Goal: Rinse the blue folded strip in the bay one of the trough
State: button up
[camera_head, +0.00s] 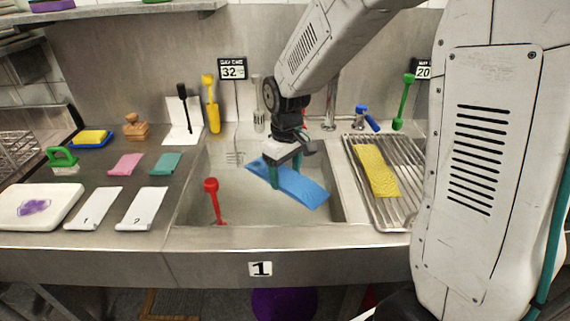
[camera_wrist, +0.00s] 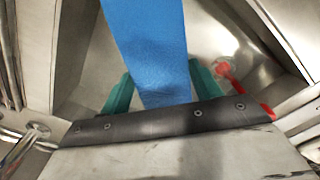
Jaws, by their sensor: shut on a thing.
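The blue folded strip (camera_head: 303,190) is in my gripper (camera_head: 287,172), over the sink basin of bay one (camera_head: 250,213). In the head view it slopes down to the right, and I cannot tell whether it touches the water. In the wrist view the strip (camera_wrist: 150,45) runs up from between the teal fingers (camera_wrist: 155,92), which are shut on it. A plate marked 1 (camera_head: 260,268) is on the front of this bay.
A red tool (camera_head: 212,198) leans in the basin at the left. A wire rack with a yellow strip (camera_head: 375,171) lies right of the basin. Pink (camera_head: 125,164) and teal (camera_head: 165,163) cloths and two white numbered strips lie on the left counter. A tap (camera_head: 331,110) stands behind.

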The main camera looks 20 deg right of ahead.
jog(key=shift+f, duration=5.1)
jog(key=shift+w+a, duration=0.1)
jog(key=shift+w+a, duration=0.1)
jog(key=shift+w, duration=0.15)
jog(key=shift+s, duration=0.1)
jog(key=shift+s+d, duration=0.35)
jog(key=shift+s, duration=0.3)
jog(key=shift+w, duration=0.1)
